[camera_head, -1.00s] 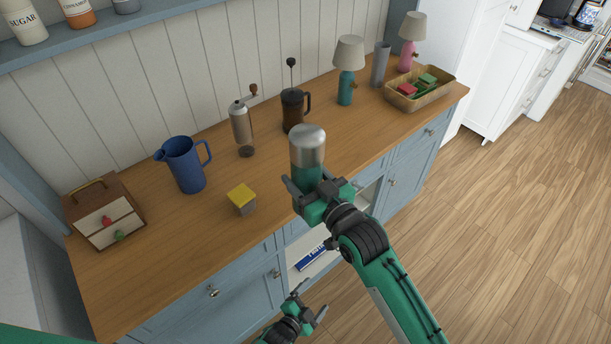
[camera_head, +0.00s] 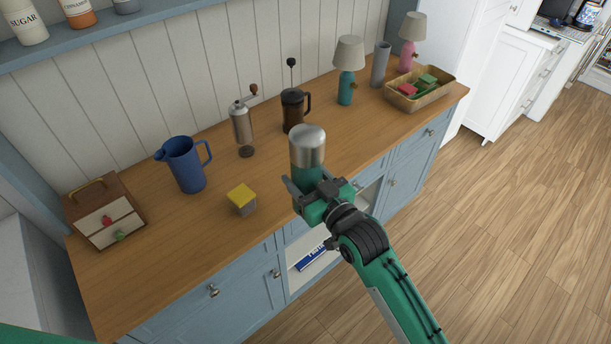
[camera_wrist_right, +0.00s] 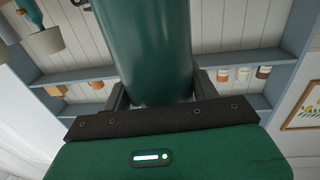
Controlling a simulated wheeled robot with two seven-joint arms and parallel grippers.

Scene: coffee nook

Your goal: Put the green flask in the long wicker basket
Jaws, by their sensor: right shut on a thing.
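The green flask (camera_head: 308,150) has a silver top and a green lower body. My right gripper (camera_head: 318,196) is shut on its lower part and holds it upright, in front of the counter's front edge in the head view. The flask's green body also fills the middle of the right wrist view (camera_wrist_right: 147,45), between the two fingers. The long wicker basket (camera_head: 420,97) stands on the counter at the far right end, with red and green blocks in it. The flask is left of the basket and apart from it. My left gripper is out of view.
On the wooden counter (camera_head: 160,260) stand a blue jug (camera_head: 186,165), a grinder (camera_head: 242,130), a French press (camera_head: 293,110), a teal lamp (camera_head: 346,85), a grey cylinder (camera_head: 380,65), a pink lamp (camera_head: 407,55), a yellow-topped box (camera_head: 242,200) and a wooden drawer box (camera_head: 105,215).

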